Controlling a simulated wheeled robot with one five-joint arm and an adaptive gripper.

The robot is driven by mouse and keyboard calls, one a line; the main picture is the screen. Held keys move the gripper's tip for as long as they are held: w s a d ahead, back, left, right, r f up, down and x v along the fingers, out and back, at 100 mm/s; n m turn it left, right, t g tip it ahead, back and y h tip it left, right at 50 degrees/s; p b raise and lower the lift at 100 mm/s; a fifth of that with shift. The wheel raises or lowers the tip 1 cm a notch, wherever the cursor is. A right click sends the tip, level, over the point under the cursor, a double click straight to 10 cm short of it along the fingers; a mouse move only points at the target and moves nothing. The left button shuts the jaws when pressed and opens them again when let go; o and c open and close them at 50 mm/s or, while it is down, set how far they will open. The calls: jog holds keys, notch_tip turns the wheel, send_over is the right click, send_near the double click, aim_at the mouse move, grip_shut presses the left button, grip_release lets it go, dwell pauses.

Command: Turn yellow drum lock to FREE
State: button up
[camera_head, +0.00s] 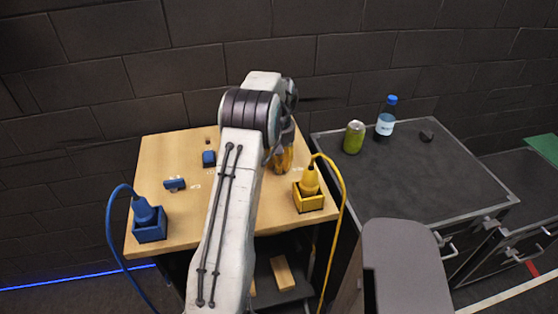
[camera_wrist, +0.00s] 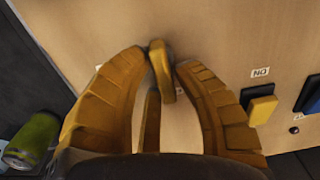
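In the wrist view a yellow bar-shaped knob (camera_wrist: 161,72), which I take as the yellow drum lock, stands up from the pale wooden top. The two curved yellow fingers of my gripper (camera_wrist: 162,66) lie on either side of it, their tips close against it and seeming to touch. A thin yellow strip (camera_wrist: 152,122) shows below the knob between the fingers; I cannot tell what it is. No FREE label can be read. In the head view my gripper (camera_head: 284,157) is partly hidden behind my arm, low over the wooden table (camera_head: 170,150), and the lock is hidden.
A yellow switch (camera_wrist: 261,109) with a label and a blue switch (camera_wrist: 308,95) are at right in the wrist view. A yellow plug box (camera_head: 309,200) and blue plug box (camera_head: 150,230) carry cables. A green can (camera_head: 354,138) and bottle (camera_head: 386,118) stand on the dark cabinet (camera_head: 430,180).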

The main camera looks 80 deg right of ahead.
jog(key=o, duration=0.4)
jog(key=shift+r, duration=0.1)
jog(key=shift+d, duration=0.1)
notch_tip(320, 180, up, 12)
dwell(0.5)
dwell(0.7)
